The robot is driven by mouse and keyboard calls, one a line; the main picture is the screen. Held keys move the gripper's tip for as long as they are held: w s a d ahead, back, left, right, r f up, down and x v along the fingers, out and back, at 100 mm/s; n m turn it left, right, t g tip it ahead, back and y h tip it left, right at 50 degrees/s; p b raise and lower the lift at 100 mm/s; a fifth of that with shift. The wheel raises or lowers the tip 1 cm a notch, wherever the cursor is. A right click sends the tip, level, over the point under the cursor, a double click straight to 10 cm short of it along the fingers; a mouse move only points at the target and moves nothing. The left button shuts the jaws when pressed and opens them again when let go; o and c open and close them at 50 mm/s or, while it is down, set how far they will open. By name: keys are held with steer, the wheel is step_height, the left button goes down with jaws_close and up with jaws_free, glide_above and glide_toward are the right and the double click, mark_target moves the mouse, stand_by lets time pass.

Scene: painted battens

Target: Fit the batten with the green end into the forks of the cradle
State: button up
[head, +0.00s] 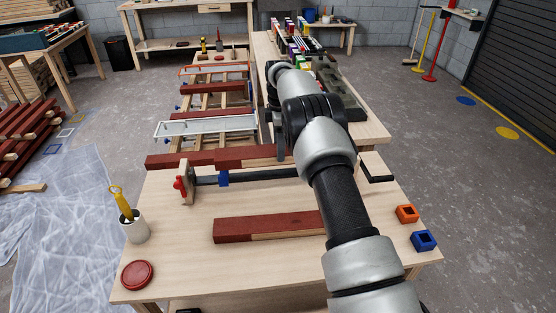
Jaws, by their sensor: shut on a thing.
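My arm runs up the middle of the head view. The part of my gripper (278,146) that shows is dark and points down left of my wrist, behind the long bar clamp; my arm covers much of it. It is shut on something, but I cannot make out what. A row of battens or blocks with coloured ends (296,44) stands on the far bench; I cannot single out a green end. A dark grey-green fixture (342,92) on that bench, partly behind my arm, may be the cradle; its forks are too small to make out.
The near bench (180,270) holds a dark red timber (265,228), a bar clamp (260,177), a white cup (134,227), a red lid (137,275), and orange (407,214) and blue (424,240) square blocks. A pale frame (204,127) lies beyond. The floor at right is open.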

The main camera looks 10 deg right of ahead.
steer(key=shift+f, duration=2.45)
steer(key=shift+f, duration=0.15)
steer(key=o, duration=1.6)
